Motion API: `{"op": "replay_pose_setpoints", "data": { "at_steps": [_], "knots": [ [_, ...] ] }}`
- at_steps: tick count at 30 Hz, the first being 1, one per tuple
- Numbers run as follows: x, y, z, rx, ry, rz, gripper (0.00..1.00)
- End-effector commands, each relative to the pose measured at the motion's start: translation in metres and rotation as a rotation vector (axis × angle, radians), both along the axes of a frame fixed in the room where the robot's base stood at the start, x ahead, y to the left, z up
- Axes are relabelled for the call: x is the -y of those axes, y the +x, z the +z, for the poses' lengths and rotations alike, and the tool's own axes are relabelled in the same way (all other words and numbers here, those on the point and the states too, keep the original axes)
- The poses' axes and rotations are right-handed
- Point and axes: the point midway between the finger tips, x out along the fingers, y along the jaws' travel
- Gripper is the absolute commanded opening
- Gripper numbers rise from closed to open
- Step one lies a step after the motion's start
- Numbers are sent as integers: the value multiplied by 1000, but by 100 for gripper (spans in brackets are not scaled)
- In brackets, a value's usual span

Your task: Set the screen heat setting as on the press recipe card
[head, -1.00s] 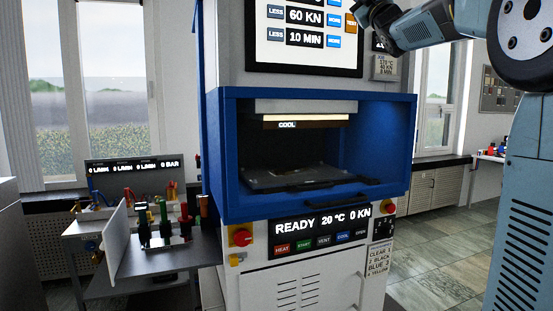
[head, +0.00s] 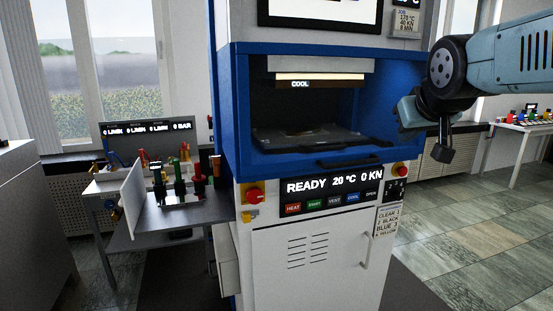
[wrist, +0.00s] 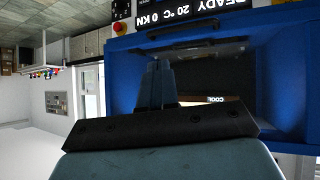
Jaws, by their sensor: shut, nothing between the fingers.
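The press screen (head: 310,12) shows only its bottom edge in the head view; its settings are cut off at the top. My gripper (head: 440,156) hangs at the right side of the blue press opening, below the card and apart from the screen. In the wrist view my gripper (wrist: 158,84) is shut and empty, with the blue press frame (wrist: 268,100) behind it.
The lower panel (head: 332,184) reads READY 20 °C 0 KN, above a row of coloured buttons. A red knob (head: 254,195) sits left of it. Another card (head: 388,219) lists colours and numbers. A side table (head: 190,219) stands left. The floor at right is clear.

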Motion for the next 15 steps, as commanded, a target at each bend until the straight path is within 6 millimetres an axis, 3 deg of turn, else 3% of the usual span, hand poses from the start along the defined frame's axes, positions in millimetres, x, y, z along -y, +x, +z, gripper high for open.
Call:
{"op": "replay_pose_setpoints", "data": {
  "at_steps": [3, 6, 10, 15],
  "knots": [
    [-11, -48, -51, -160, 50, -11, 0],
    [-19, -82, -84, -273, 82, -17, 0],
    [-26, -112, -111, -371, 109, -23, 0],
    [-30, -126, -124, -418, 120, -26, 0]
  ]
}}
